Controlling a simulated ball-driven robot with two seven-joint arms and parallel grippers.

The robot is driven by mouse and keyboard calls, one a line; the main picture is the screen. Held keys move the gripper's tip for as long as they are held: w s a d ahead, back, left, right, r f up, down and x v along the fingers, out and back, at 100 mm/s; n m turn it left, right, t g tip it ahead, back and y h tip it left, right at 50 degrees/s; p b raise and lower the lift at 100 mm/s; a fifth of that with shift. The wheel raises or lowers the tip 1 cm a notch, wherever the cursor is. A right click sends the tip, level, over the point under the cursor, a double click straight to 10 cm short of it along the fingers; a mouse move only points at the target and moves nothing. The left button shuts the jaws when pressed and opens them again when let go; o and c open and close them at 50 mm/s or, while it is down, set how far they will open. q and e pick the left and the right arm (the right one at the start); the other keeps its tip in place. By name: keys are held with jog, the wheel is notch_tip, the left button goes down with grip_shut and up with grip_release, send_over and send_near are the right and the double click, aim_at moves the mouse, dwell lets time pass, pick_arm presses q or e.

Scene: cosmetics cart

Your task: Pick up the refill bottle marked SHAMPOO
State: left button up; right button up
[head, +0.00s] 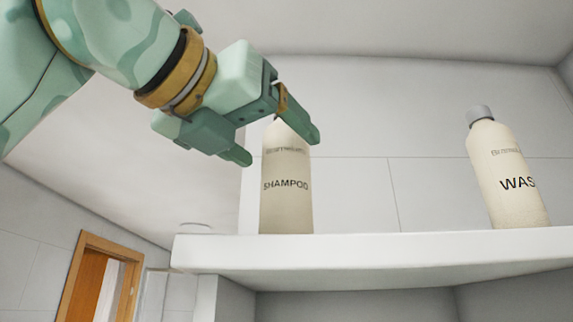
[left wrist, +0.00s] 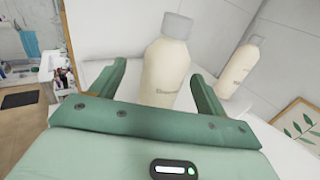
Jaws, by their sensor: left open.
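The cream bottle marked SHAMPOO (head: 286,195) stands upright on a white shelf (head: 400,252) in the head view, near the shelf's left end. My left gripper (head: 278,150) is open, with its fingers at the height of the bottle's upper part and hiding its cap. In the left wrist view the bottle (left wrist: 166,72) with its grey cap shows between and beyond the two open fingers (left wrist: 160,90). I cannot tell whether either finger touches it. My right gripper is in neither view.
A second cream bottle with a grey cap, marked WAS... (head: 508,175), stands to the right on the shelf; it also shows in the left wrist view (left wrist: 239,66). The shelf between the bottles is clear. A tiled wall (head: 400,120) is behind. A framed leaf picture (left wrist: 300,125) shows at right.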

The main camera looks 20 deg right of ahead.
aim_at(294, 164)
pick_arm(q)
jog(key=x, duration=0.1)
jog(key=p+x, duration=0.1)
jog(key=x, duration=0.1)
jog(key=p+x, duration=0.1)
jog(key=x, duration=0.1)
jog(key=shift+s+d+f, duration=0.1)
jog(key=shift+d+f, duration=0.15)
jog(key=shift+f, duration=0.15)
jog(key=shift+d, duration=0.15)
jog(key=shift+s+a, duration=0.1)
jog(key=shift+a, duration=0.1)
jog(key=shift+c, duration=0.2)
jog(key=shift+a, duration=0.1)
jog(key=c, duration=1)
jog(key=shift+c, duration=1)
